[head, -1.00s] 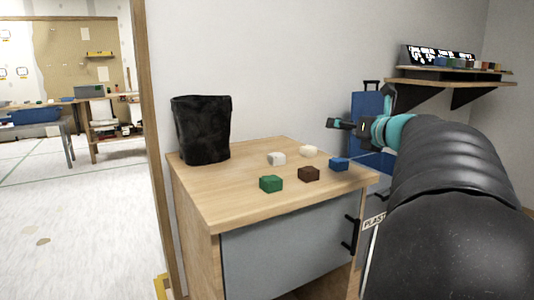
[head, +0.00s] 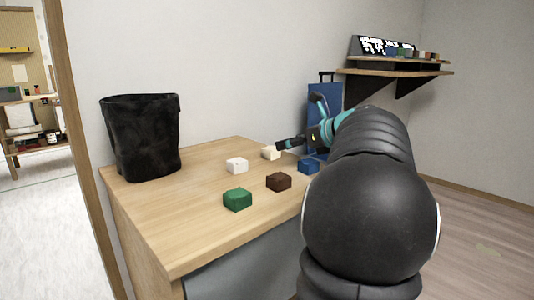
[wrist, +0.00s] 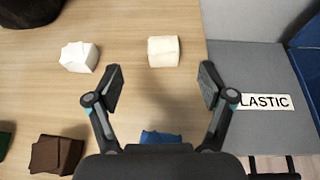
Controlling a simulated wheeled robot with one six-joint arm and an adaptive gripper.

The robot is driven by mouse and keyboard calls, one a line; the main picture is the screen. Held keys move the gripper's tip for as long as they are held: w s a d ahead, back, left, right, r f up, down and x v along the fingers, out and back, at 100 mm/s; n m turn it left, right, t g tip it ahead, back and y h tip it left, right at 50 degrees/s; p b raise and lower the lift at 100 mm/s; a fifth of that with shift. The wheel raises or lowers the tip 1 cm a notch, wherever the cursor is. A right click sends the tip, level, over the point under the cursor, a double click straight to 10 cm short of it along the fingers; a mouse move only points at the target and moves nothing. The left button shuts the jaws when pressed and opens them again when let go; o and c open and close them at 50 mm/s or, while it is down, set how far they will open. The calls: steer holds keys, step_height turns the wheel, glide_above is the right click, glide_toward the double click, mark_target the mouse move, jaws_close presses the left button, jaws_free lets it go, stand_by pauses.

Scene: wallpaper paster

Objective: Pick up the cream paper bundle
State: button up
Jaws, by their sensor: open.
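The cream paper bundle (head: 270,153) lies on the wooden cabinet top (head: 190,215), near its back edge. In the wrist view the cream bundle (wrist: 163,51) sits just beyond the fingertips, centred between them. My gripper (wrist: 161,75) is open and empty above the cabinet top. In the head view my gripper (head: 281,143) hangs just right of the cream bundle, apart from it. One of its fingers is hard to see there.
A white bundle (head: 237,165), a green one (head: 237,199), a brown one (head: 279,182) and a blue one (head: 308,167) lie nearby. A black bin (head: 140,140) stands at the left. A blue suitcase (head: 322,105) and a wall shelf (head: 395,72) are behind.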

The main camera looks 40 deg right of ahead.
mark_target(270, 148)
steer(key=x, duration=0.4)
steer(key=shift+w+d+f, duration=0.15)
steer(key=shift+w+d, duration=0.1)
steer(key=shift+x, duration=2.95)
steer(key=c, duration=1)
